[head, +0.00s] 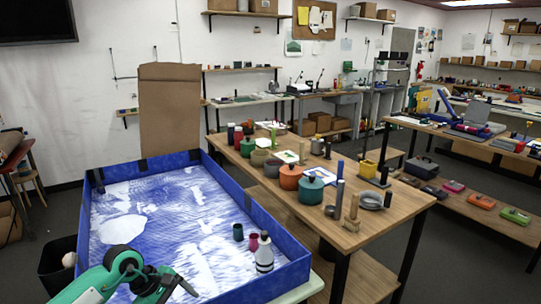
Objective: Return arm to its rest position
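My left arm (97,284), teal and black, comes in from the bottom left over the near edge of the blue-walled tray. Its dark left gripper (172,287) is low in the picture, over the tray's near part. The gripper is small and partly cut by the bottom edge, so I cannot tell if it is open or shut. No object shows clearly in it. My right arm and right gripper are not in view.
The blue tray (282,226) has a white-streaked floor. A dark green cup (238,232), a magenta cup (253,242) and a grey-white bottle (264,254) stand in its right part. A wooden table (330,226) with pots stands to the right. A black bin (56,262) is at left.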

